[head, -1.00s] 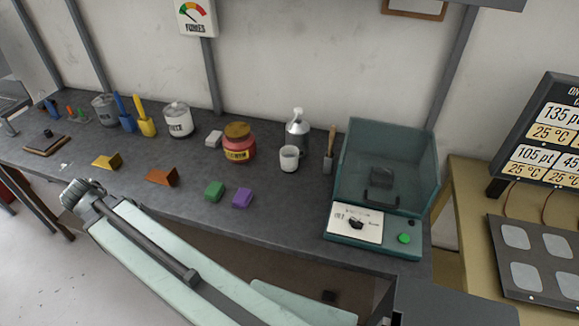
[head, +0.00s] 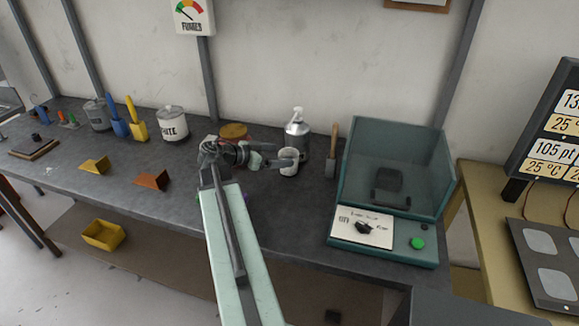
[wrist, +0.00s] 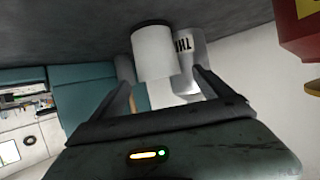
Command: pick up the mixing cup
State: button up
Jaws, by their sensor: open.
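The mixing cup (head: 289,168) is a small white cup standing upright on the grey bench in the head view. In the wrist view, the white cup (wrist: 154,52) appears inverted, ahead of the jaws and roughly between the fingertips. My gripper (head: 284,160) reaches in from the left at the cup's height, its fingers apart. The wrist view shows the open fingers of my gripper (wrist: 157,84) with nothing clamped. I cannot tell whether a finger touches the cup.
A brush with a wooden handle (head: 334,140) and a teal box (head: 395,145) are to the right. A red jar (head: 233,130) is partly hidden behind my arm.

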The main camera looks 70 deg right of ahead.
aim_at(296, 155)
jog(key=b+x, duration=0.2)
jog(key=x, duration=0.3)
jog(key=shift+s+f, duration=0.1)
jog(key=shift+f, duration=0.05)
jog(key=c, duration=1.8)
jog(key=shift+c, duration=0.2)
